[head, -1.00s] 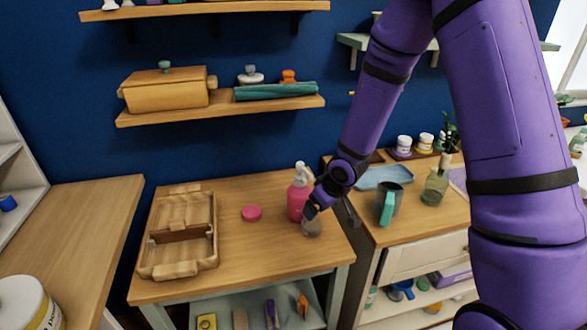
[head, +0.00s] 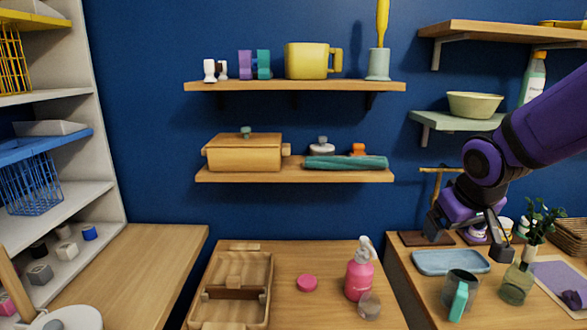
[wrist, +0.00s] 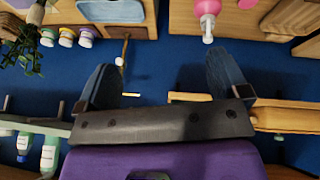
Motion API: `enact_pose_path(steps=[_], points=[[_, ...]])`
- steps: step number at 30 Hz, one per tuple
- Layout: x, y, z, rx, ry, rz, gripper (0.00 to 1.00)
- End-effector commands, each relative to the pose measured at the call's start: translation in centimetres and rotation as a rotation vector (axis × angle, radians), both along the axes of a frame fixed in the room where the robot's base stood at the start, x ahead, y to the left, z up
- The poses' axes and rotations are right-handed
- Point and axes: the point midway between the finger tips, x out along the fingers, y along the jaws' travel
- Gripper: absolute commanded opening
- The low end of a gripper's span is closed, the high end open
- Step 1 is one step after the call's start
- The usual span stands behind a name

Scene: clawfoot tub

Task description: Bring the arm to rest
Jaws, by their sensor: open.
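My gripper (head: 466,238) is open and empty, with its two fingers spread. In the head view it hangs in the air at the right, in front of the blue wall and above the right-hand counter. My purple arm reaches in from the right edge. In the wrist view my gripper (wrist: 165,75) shows with blue wall and shelf edges between and beyond its fingers, and nothing held. The pink pump bottle (head: 359,275) stands upright on the middle table, with a small clear jar (head: 369,305) in front of it, both apart from my gripper.
A blue tray (head: 450,262), a grey cup with a teal handle (head: 461,290) and a plant vase (head: 517,282) stand below and around my gripper. A green shelf with a bowl (head: 475,104) is above it. A wooden tray (head: 238,290) and pink disc (head: 307,283) lie left.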

Motion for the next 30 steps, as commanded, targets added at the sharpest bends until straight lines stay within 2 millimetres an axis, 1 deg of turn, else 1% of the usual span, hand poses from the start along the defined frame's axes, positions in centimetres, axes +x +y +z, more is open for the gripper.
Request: enact_pose_path(steps=[1,3,8,9,15,18,21,24,30], points=[[-1.2,-0.2,1.4,0.005,-0.012,-0.016,0.94],[-3.0,-0.4,2.8,0.015,-0.014,-0.038,0.94],[-7.0,-0.6,5.5,0.047,-0.021,-0.078,0.94],[-8.1,-0.6,6.1,0.058,-0.022,-0.087,0.94],[-13.4,-0.5,8.3,0.114,-0.025,-0.114,0.94],[-15.4,-0.3,8.9,0.138,-0.025,-0.118,0.94],[-16.8,-0.1,9.2,0.156,-0.023,-0.121,0.94],[-17.5,0.0,9.3,0.166,-0.022,-0.121,0.94],[-17.8,0.0,9.3,0.169,-0.021,-0.120,0.94]])
